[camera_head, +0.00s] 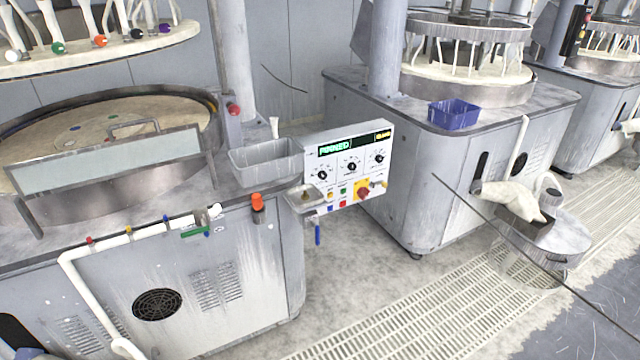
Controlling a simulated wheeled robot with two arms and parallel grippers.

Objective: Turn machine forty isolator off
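A white control panel (348,165) stands at the right end of the near-left polishing machine (240,265). Low on the panel is a red rotary switch on a yellow plate (362,188), which looks like an isolator. It is too small to tell its handle position. A lit display (350,144) with green lettering runs along the panel's top, above several black knobs (351,166) and small coloured buttons. I cannot read a machine number. Neither of my grippers shows in the head view.
A grey bin (266,160) and a small metal tray (305,198) sit beside the panel. An orange beacon (257,203) is on the machine's front edge. A second machine (450,170) with a blue basket (453,114) stands to the right. Grated floor (400,315) lies open in front.

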